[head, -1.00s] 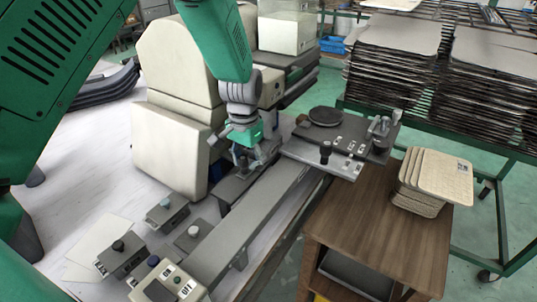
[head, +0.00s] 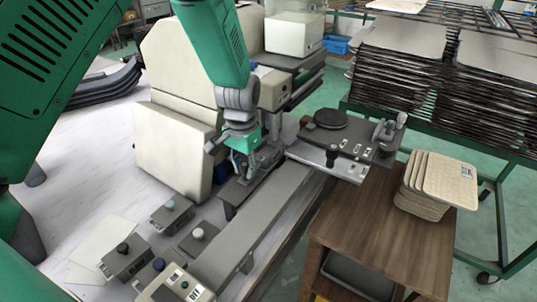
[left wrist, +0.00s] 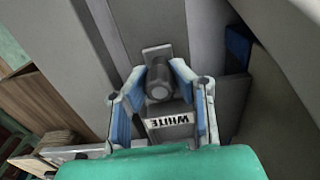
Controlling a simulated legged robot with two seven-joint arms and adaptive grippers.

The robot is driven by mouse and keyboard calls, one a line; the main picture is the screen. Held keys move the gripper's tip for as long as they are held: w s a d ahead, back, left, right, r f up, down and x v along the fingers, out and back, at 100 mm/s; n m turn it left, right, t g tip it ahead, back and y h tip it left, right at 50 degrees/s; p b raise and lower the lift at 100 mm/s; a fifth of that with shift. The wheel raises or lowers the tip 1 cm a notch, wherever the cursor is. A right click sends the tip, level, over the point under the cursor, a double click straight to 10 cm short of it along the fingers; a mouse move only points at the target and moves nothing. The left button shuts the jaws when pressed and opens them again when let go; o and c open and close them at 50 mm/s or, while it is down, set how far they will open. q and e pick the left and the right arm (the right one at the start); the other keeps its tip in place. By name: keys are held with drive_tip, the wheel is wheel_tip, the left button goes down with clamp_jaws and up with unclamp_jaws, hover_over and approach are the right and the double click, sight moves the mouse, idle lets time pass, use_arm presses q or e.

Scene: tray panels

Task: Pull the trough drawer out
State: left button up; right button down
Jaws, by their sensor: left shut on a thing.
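My left gripper (head: 252,168) comes down at the near end of the grey plate assembly, beside the long grey trough (head: 255,215). In the left wrist view, the left gripper (left wrist: 160,98) has its blue-padded fingers on both sides of a round grey knob (left wrist: 159,82) and is shut on it. In the head view the gripper hides the knob. I cannot tell how far the drawer is out. My right gripper is not in view.
Small control boxes (head: 125,258) with knobs and a switch panel (head: 178,285) are at lower left. A cream machine housing (head: 175,150) stands close left of the gripper. A wooden cabinet (head: 385,220) with stacked panels (head: 450,178) and a tray rack (head: 440,90) are on the right.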

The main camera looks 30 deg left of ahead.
use_arm(q)
drive_tip(key=shift+s+r, duration=0.15)
drive_tip(key=shift+s, duration=0.2)
drive_tip(key=shift+s+a+p, duration=0.2)
drive_tip(key=shift+s+p, duration=0.1)
drive_tip(key=shift+s, duration=0.3)
drive_tip(key=shift+s+p, duration=0.3)
drive_tip(key=shift+s, duration=0.75)
drive_tip(key=shift+s+a+p, duration=0.15)
drive_tip(key=shift+s+p, duration=0.25)
drive_tip(key=shift+s, duration=0.9)
drive_tip(key=shift+s+a+p, duration=0.1)
drive_tip(key=shift+s+p, duration=0.25)
drive_tip(key=shift+s, duration=0.95)
drive_tip(key=o, duration=0.8)
drive_tip(key=shift+o, duration=0.2)
drive_tip(key=shift+s, duration=0.1)
